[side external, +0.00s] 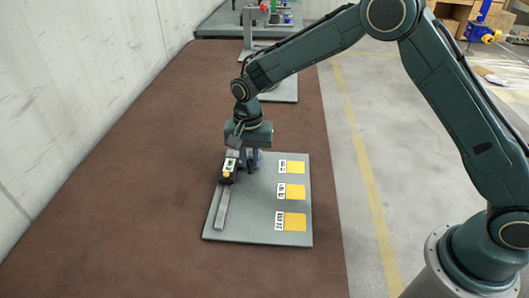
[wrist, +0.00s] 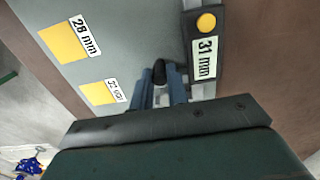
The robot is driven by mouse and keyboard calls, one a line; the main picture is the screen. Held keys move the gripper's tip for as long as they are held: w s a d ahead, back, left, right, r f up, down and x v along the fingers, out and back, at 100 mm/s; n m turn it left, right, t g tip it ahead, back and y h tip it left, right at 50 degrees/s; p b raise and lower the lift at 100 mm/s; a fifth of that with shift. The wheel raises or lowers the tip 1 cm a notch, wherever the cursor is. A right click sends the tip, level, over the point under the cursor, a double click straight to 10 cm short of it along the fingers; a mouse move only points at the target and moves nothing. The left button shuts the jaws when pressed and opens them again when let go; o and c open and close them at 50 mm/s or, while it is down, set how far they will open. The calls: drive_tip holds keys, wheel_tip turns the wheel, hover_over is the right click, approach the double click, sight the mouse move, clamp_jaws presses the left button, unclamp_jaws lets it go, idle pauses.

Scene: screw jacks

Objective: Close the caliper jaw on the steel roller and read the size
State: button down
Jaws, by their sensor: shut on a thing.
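The caliper has a steel beam (side external: 222,208) lying along the left side of a grey board. Its black slider (wrist: 206,45) carries a display reading 31 mm and a yellow round button. The slider also shows in the side view (side external: 228,176). My gripper (wrist: 162,82) is low over the board beside the slider, its blue fingers shut on a black knob (wrist: 159,73). I cannot make out the steel roller; my gripper hides the area around the jaws. Whether the jaw touches the roller cannot be told.
The grey board (side external: 255,225) bears several yellow squares, such as this one (side external: 295,168), with white labels along its right side; one reads 28 mm in the wrist view. Brown bench top (side external: 130,200) is clear to the left. Another grey plate (side external: 285,92) stands farther back.

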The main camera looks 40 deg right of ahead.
sight(250, 159)
drive_tip(key=shift+w+d+r, duration=0.1)
drive_tip(key=shift+w+d, duration=0.1)
drive_tip(key=shift+w, duration=0.1)
drive_tip(key=c, duration=1.6)
unclamp_jaws()
drive_tip(key=shift+o, duration=0.2)
drive_tip(key=shift+s, duration=0.1)
drive_tip(key=shift+a, duration=0.1)
drive_tip(key=shift+s+r, duration=0.1)
drive_tip(key=shift+r, duration=3.3)
